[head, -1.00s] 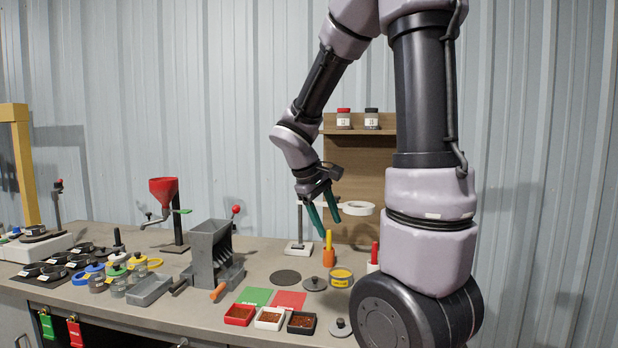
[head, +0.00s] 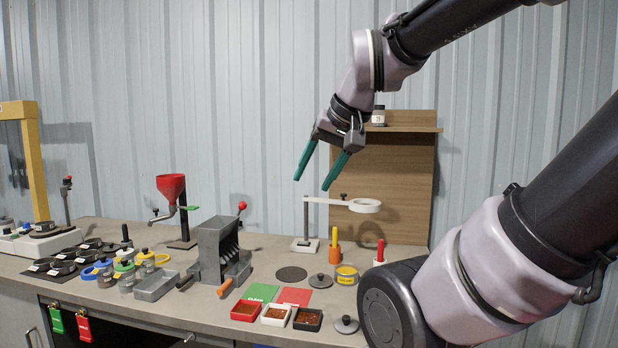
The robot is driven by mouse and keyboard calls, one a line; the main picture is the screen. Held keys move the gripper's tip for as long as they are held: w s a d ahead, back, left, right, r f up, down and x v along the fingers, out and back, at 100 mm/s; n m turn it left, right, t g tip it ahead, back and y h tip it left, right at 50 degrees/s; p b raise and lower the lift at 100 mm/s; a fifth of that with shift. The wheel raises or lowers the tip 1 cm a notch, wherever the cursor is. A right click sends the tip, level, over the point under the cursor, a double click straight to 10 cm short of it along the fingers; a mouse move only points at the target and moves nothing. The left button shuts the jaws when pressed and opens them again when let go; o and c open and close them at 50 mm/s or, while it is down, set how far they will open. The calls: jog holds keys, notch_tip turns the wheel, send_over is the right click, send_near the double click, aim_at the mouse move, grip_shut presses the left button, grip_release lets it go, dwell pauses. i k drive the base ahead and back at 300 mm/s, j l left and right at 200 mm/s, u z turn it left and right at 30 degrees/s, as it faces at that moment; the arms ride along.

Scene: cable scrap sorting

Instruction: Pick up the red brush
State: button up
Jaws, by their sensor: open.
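A red upright handle (head: 380,248), which looks like the red brush, stands at the right of the bench, just left of my arm's large dark joint. Its lower end meets a small white part (head: 378,263), partly hidden by my arm; I cannot tell whether that is a holder or bristles. My gripper (head: 312,185), with two green fingers, is open and empty. It hangs in the air above the bench, up and to the left of the red handle, with its fingers pointing down and left.
A yellow-handled tool in an orange base (head: 334,245) and a yellow-banded tin (head: 346,275) stand left of the red handle. A white ring stand (head: 306,243) and wooden shelf panel (head: 405,190) are behind. Three small trays (head: 275,316) line the front.

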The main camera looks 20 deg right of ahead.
aim_at(380, 246)
jog(key=z, duration=1)
